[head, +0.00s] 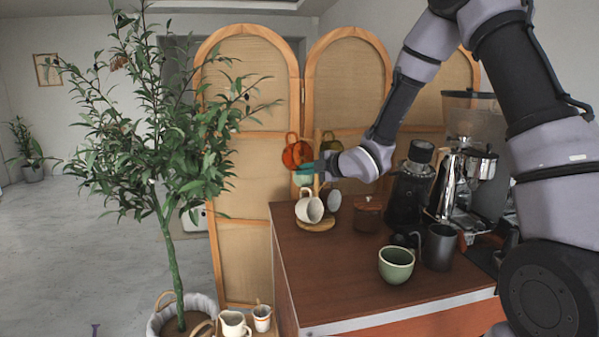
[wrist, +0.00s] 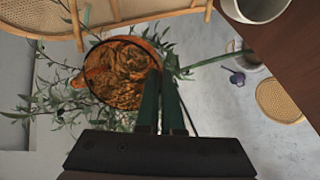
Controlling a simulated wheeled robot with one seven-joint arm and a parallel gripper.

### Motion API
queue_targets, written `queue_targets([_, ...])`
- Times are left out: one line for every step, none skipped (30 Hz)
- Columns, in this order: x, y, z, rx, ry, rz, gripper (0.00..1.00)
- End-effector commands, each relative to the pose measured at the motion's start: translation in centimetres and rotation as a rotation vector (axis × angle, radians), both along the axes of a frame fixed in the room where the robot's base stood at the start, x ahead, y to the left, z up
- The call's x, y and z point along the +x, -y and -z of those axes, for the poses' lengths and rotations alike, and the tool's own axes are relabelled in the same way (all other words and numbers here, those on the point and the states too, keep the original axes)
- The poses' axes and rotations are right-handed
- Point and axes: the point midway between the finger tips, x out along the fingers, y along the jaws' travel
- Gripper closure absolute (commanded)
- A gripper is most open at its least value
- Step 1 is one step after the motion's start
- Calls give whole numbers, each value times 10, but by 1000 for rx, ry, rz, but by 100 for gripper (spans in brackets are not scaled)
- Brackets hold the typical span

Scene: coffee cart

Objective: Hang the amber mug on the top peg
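The amber mug (head: 297,155) is a translucent orange mug, in the air at the upper left of the mug stand, its handle upward in the head view. My gripper (head: 309,168) is at its right side, with teal fingers. In the wrist view the amber mug (wrist: 115,75) shows its open mouth, and my gripper's fingers (wrist: 160,82) are close together at its rim, shut on its wall. The stand's round wooden base (head: 316,225) is on the cart. An olive mug (head: 331,143) and a pale green mug (head: 303,180) are by the stand; its pegs are mostly hidden.
A cream mug (head: 309,207) and a dark-mouthed mug (head: 333,199) are low at the stand. A wooden jar (head: 368,214), a black grinder (head: 408,190) and a green cup (head: 396,265) stand on the cart top (head: 330,285). A leafy tree (head: 170,150) is at left.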

Motion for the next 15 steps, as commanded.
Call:
queue_targets([3, 3, 0, 1, 0, 2, 100])
queue_targets([5, 4, 1, 0, -1, 1, 100])
queue_targets([7, 6, 1, 0, 0, 1, 100])
queue_targets([8, 7, 2, 0, 0, 1, 100])
queue_targets([10, 9, 2, 0, -1, 1, 100])
queue_targets([12, 11, 3, -1, 0, 2, 100])
queue_targets([14, 12, 3, -1, 0, 2, 100])
queue_targets([15, 13, 4, 0, 0, 1, 100])
queue_targets([18, 15, 4, -1, 0, 2, 100])
queue_targets([19, 16, 4, 0, -1, 2, 100])
queue_targets([21, 18, 5, 0, -1, 2, 100])
queue_targets([23, 19, 6, 0, -1, 1, 100])
queue_targets([24, 20, 6, 0, 0, 1, 100])
queue_targets([26, 22, 7, 0, 0, 1, 100])
queue_targets([28, 24, 8, 0, -1, 2, 100])
